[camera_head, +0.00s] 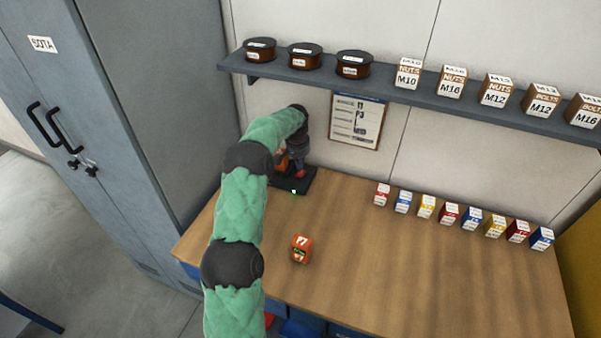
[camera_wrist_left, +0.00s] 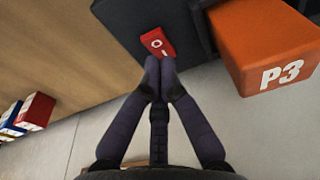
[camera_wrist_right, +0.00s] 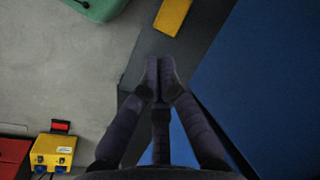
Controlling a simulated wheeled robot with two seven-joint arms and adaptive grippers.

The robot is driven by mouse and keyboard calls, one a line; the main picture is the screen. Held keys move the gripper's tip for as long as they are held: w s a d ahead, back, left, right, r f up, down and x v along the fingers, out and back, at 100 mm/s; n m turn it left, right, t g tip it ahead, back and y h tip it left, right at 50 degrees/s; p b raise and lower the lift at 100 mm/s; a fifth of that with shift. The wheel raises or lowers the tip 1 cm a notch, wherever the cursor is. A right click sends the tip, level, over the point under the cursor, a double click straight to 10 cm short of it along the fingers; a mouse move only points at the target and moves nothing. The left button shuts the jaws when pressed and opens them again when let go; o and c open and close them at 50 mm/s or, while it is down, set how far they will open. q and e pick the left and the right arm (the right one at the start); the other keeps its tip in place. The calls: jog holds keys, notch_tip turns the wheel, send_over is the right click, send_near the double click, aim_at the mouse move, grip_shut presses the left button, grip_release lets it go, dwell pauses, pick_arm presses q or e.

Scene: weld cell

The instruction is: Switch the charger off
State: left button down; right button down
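The black charger (camera_head: 290,184) stands at the back left of the workbench, with a small green light at its front edge. Its red switch (camera_wrist_left: 157,43), marked O and I, shows in the left wrist view and as a red spot in the head view (camera_head: 300,174). An orange battery marked P3 (camera_wrist_left: 268,45) sits on the charger beside the switch. My left gripper (camera_wrist_left: 160,66) is shut and empty, its tips at the "I" end of the switch; I cannot tell whether they touch. My right gripper (camera_wrist_right: 159,68) is shut and empty, away from the charger.
An orange battery marked P7 (camera_head: 301,248) stands on the workbench (camera_head: 400,270). Several small boxes (camera_head: 448,213) line its back edge. A grey cabinet (camera_head: 150,120) stands left. The bench's middle is clear.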

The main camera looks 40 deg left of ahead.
aim_at(300, 174)
pick_arm(q)
jog(key=shift+f+b, duration=0.6)
jog(key=shift+f, duration=0.9)
dwell(1.3)
jog(key=shift+r+p, duration=2.3)
jog(key=shift+r, duration=1.3)
jog(key=shift+f, duration=0.1)
